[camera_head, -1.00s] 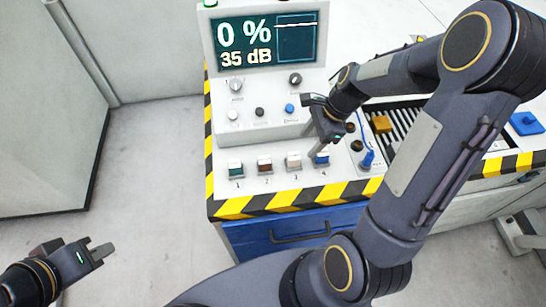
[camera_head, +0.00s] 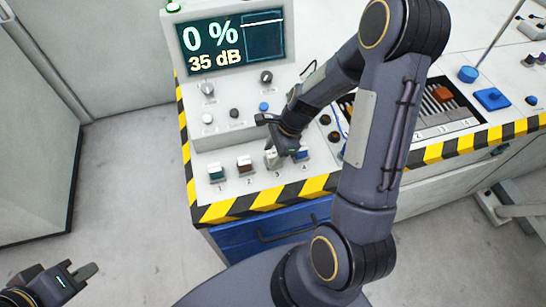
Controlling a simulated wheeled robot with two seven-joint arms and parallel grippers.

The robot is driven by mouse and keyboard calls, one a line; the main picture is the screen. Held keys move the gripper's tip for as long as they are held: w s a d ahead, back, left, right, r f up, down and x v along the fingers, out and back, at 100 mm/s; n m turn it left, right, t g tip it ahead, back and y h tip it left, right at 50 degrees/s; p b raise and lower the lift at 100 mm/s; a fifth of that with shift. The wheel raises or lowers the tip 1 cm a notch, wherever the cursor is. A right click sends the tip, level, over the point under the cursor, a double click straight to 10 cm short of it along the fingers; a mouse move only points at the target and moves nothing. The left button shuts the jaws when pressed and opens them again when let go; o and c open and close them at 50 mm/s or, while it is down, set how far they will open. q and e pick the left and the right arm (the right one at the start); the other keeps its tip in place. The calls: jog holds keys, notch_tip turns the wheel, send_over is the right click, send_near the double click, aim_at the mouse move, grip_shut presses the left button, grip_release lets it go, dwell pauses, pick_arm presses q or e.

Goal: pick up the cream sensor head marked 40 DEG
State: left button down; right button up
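The cream sensor head (camera_head: 271,159) sits in the place numbered 3 on the console's front shelf. A teal head (camera_head: 216,173) at 1, a brown head (camera_head: 244,164) at 2 and a blue head (camera_head: 303,154) at 4 stand beside it. The marking 40 DEG is not legible. My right gripper (camera_head: 286,154) is down at the cream head and partly covers it. Its fingers are too small and dark to show whether they grip it.
The display (camera_head: 230,40) and several knobs stand behind the heads. A slotted tray (camera_head: 455,112) with an orange-brown block (camera_head: 442,94) and a blue block (camera_head: 491,98) lie to the right. A striped edge (camera_head: 265,196) borders the console's front. My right arm hides part of the console.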

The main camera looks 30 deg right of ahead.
jog(key=c, duration=1)
jog(key=shift+c, duration=0.2)
jog(key=shift+r, duration=0.15)
